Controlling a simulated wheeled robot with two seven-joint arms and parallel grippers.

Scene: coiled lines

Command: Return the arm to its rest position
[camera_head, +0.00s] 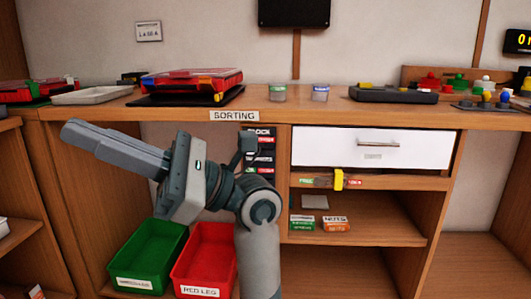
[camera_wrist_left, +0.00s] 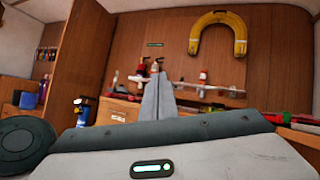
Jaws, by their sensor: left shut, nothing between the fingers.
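My left gripper (camera_head: 115,148) shows in the head view, held in front of the desk's left part and pointing left. Its two grey fingers lie together, shut and empty. In the left wrist view the shut fingers (camera_wrist_left: 158,98) stand upright in the middle, with nothing between them. The left arm rises from the bottom centre of the head view and bends at a round grey joint (camera_head: 260,207). It hides part of the shelf column under the desk. My right gripper is in neither view.
A green bin (camera_head: 147,255) and a red bin (camera_head: 204,262) stand low beside the arm. The wooden desk edge (camera_head: 330,117) is above and behind it. A white drawer (camera_head: 330,148) is at right. The wrist view shows a yellow horseshoe-shaped thing (camera_wrist_left: 240,45) on a wooden wall.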

